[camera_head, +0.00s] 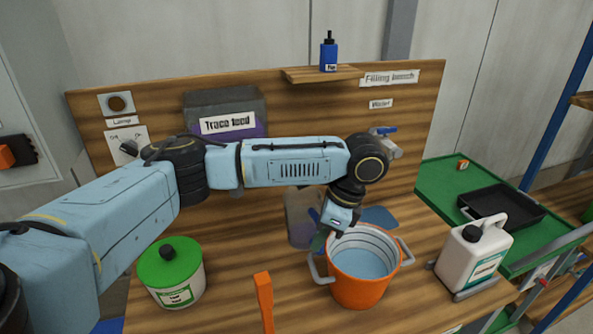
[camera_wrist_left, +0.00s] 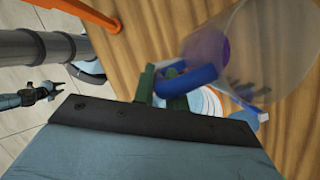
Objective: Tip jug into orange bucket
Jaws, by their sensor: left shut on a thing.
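The orange bucket (camera_head: 348,290) stands upright on the wooden bench, with white rings inside and pale blue at its bottom. My left gripper (camera_head: 324,236) is at the bucket's left rear rim. In the left wrist view its green fingers (camera_wrist_left: 163,92) are shut on the blue handle (camera_wrist_left: 188,80) of a translucent jug (camera_wrist_left: 262,50) with a purple patch inside. In the head view the jug (camera_head: 298,213) shows behind the gripper, partly hidden; its exact tilt is hard to tell. My right gripper (camera_wrist_left: 45,91) seems to show small at the left of the wrist view, too small to judge.
A green-lidded tub (camera_head: 170,275) stands left and an orange upright handle (camera_head: 264,295) in front. A white canister (camera_head: 473,257) stands right of the bucket. A blue flat piece (camera_head: 380,217) lies behind it. A tap (camera_head: 384,140) juts from the back panel.

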